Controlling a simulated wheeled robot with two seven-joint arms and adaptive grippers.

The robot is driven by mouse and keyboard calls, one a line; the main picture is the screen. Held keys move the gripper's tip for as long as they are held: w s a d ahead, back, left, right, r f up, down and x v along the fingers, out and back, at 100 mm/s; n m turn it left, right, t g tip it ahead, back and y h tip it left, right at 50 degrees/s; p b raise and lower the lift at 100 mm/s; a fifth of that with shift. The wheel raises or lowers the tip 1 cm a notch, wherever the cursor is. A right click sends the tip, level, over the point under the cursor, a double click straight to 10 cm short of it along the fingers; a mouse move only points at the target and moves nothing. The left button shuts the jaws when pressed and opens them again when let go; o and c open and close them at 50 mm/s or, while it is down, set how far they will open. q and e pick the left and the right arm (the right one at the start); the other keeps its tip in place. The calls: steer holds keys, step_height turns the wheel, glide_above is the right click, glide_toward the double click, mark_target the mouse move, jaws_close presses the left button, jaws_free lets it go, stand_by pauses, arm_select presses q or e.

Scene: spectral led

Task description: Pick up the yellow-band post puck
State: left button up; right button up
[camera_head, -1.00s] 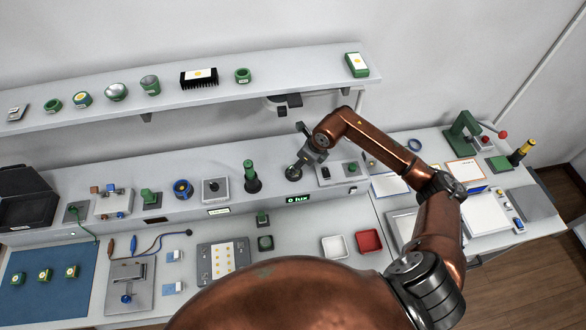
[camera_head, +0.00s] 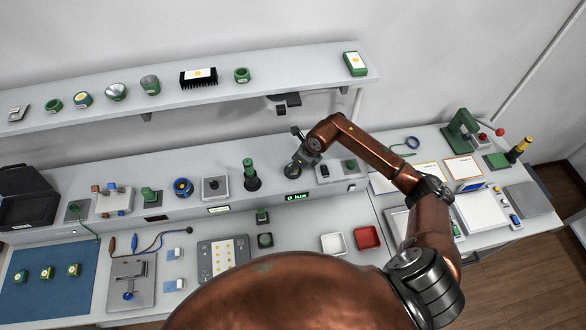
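Three small green pucks with pale tops lie in a row on the blue mat (camera_head: 45,300) at the lower left: a left one (camera_head: 20,275), a middle one (camera_head: 47,272) and a right one (camera_head: 73,270). They are too small to tell which has a yellow band. A dark post with a yellow upper part (camera_head: 519,150) stands at the far right. My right gripper (camera_head: 297,158) is small and dark, above the back ledge near a dark round piece (camera_head: 292,170), far from the mat. Its fingers are unclear. My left gripper is out of view.
A raised ledge holds a green post (camera_head: 250,175), a blue-ringed piece (camera_head: 183,188) and other fixtures. A shelf (camera_head: 200,92) runs above it. A white tray (camera_head: 333,243) and a red tray (camera_head: 367,237) stand in front. Loose cables lie beside the mat.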

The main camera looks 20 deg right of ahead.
steer(key=c, duration=0.5)
steer(key=shift+r, duration=0.1)
